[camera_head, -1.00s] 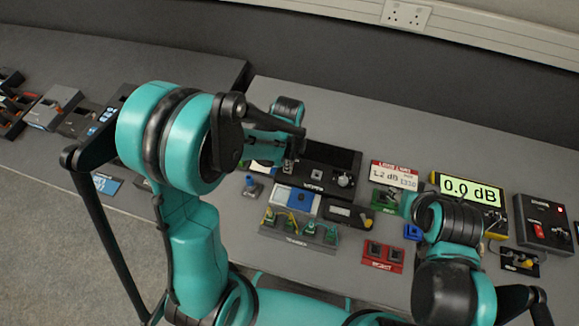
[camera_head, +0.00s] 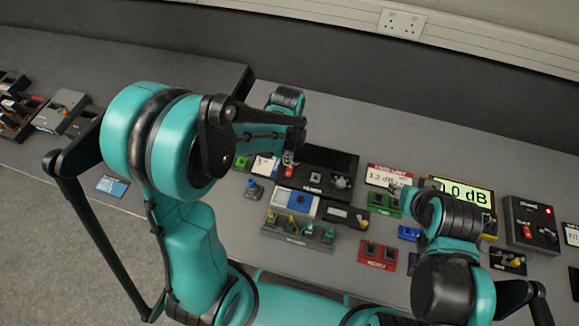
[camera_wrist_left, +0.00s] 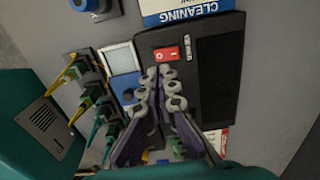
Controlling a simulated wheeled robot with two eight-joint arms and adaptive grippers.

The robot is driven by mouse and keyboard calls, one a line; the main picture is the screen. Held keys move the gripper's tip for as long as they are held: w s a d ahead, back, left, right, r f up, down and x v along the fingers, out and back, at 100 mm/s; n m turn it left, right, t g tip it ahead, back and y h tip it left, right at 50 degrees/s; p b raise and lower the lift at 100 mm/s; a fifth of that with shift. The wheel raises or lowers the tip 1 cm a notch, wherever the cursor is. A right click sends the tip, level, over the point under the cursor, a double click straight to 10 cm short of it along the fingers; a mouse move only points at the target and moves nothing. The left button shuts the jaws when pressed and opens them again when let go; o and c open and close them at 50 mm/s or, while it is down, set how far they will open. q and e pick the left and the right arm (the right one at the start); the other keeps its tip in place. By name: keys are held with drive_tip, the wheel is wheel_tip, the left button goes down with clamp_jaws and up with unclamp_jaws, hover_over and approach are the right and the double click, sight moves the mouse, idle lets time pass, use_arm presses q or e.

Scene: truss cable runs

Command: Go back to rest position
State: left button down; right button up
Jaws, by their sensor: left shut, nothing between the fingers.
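My left gripper (camera_wrist_left: 159,74) is shut and empty in the left wrist view. Its fingertips are close to the red switch (camera_wrist_left: 165,53) on the black device; I cannot tell if they touch it. In the head view my left arm comes in from the left, bent high over the table, and hides part of the gripper. The black device (camera_head: 325,158) lies in front of it, with the red switch (camera_head: 289,157) at its left end. My right arm reaches over the right part of the table, near a green block (camera_head: 384,204); its fingers are too small and covered to read.
A yellow-framed meter (camera_head: 463,189) reads 1.0 dB, right of a red-and-white label display. A rack of green and yellow connectors (camera_head: 300,229) and a red box (camera_head: 377,252) lie in front. A black switch box (camera_head: 531,224) stands right. The table's back strip is clear.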

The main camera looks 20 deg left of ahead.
use_arm(q)
drive_tip(key=shift+r, duration=0.1)
idle(0.5)
drive_tip(key=s+a+r+n+t+b, duration=0.4)
drive_tip(key=s+r+n+t, duration=0.3)
drive_tip(key=n, duration=1.1)
drive_tip(key=shift+s+a+r+b, duration=0.35)
drive_tip(key=shift+s+r+b, duration=0.2)
drive_tip(key=shift+s+r, duration=0.85)
use_arm(e)
drive_tip(key=shift+f, duration=2.45)
use_arm(q)
drive_tip(key=shift+s+f, duration=0.25)
use_arm(e)
drive_tip(key=shift+c, duration=0.7)
